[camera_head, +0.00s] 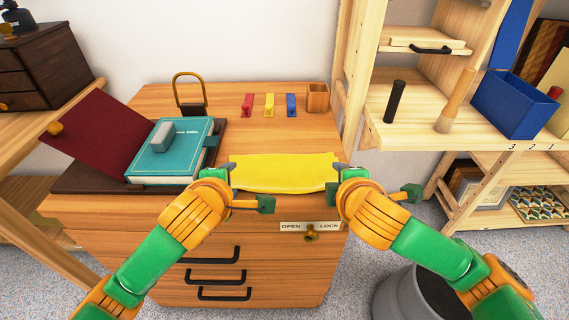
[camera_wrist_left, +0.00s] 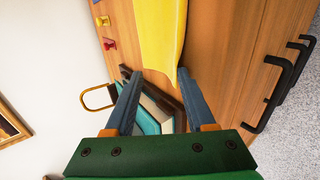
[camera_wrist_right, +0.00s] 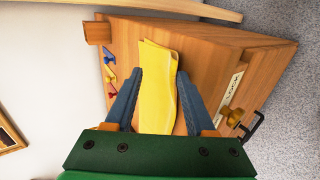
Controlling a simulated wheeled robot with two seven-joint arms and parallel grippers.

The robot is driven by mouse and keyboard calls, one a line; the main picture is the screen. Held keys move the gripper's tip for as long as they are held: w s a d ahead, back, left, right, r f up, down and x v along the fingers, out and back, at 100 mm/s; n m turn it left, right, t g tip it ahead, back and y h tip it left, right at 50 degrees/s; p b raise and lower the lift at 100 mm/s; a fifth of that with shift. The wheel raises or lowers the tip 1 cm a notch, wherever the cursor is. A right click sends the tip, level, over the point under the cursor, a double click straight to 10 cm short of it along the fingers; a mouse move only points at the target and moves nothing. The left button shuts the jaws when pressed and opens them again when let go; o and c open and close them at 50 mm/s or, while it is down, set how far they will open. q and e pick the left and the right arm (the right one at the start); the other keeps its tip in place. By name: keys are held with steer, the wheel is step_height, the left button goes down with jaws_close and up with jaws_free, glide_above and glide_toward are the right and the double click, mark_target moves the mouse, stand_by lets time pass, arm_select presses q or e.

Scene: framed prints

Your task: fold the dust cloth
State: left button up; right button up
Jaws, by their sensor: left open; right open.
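The yellow dust cloth (camera_head: 284,173) lies as a long strip along the front of the cabinet top. In the right wrist view the cloth (camera_wrist_right: 158,85) shows a layered, folded-looking far end. My left gripper (camera_head: 232,171) is open at the cloth's left end. In the left wrist view that end of the cloth (camera_wrist_left: 162,35) reaches between the fingertips. My right gripper (camera_head: 340,170) is open at the right end, with cloth between its fingers in the right wrist view. Neither gripper is closed on the cloth. My wrists hide parts of both cloth ends.
On the wooden cabinet top (camera_head: 140,97), a teal book (camera_head: 175,160) with a grey block lies left of the cloth. Red, yellow and blue pegs (camera_head: 269,105) and a wooden cup (camera_head: 317,98) stand behind. A shelf with a blue bin (camera_head: 515,105) is at right.

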arm_select(q)
steer(key=r, duration=0.1)
steer(key=s+r, duration=0.1)
steer(key=r, duration=0.2)
steer(key=shift+s+d+r, duration=0.2)
steer(key=shift+s+r, duration=0.1)
steer(key=shift+s, duration=0.1)
arm_select(e)
steer(key=r, duration=0.1)
steer(key=s+r, duration=0.2)
steer(key=r, duration=0.1)
arm_select(q)
steer(key=v, duration=0.5)
steer(key=shift+a+r, duration=0.25)
steer(key=shift+r, duration=0.3)
arm_select(e)
steer(key=r+v, duration=0.1)
steer(key=v, duration=0.5)
steer(key=shift+w, duration=0.5)
arm_select(q)
steer(key=shift+s+f, duration=0.1)
